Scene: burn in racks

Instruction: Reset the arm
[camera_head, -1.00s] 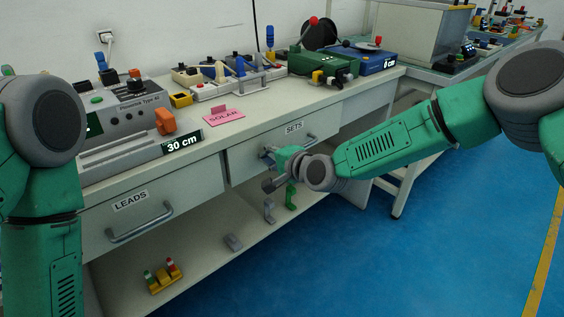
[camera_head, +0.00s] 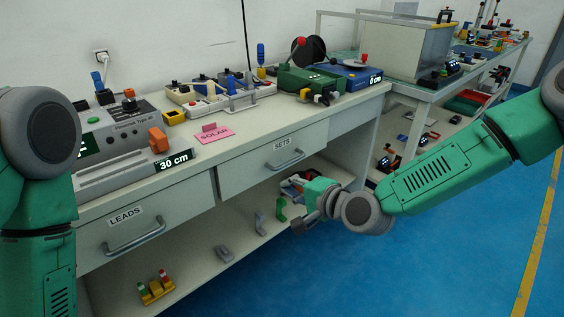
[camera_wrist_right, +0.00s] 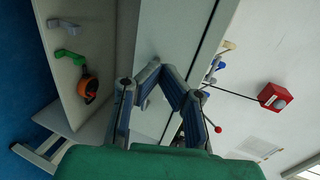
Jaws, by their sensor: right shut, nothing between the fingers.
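My right arm (camera_head: 430,175) comes in from the right in the head view, bent, with its gripper (camera_head: 303,224) below and right of the SETS drawer handle (camera_head: 286,160). The gripper is apart from the handle, in front of the lower shelf. In the right wrist view the right gripper's fingers (camera_wrist_right: 163,70) lean together, shut and empty, with a pale drawer front behind them. My left arm (camera_head: 38,170) hangs down at the left edge of the head view. Its gripper is out of view.
The bench (camera_head: 245,128) holds several devices and a pink SOLAR card (camera_head: 214,134). The LEADS drawer (camera_head: 130,225) is left of SETS. The shelf below holds a green bracket (camera_head: 281,209) and other parts. Blue floor (camera_head: 400,270) is clear at the right.

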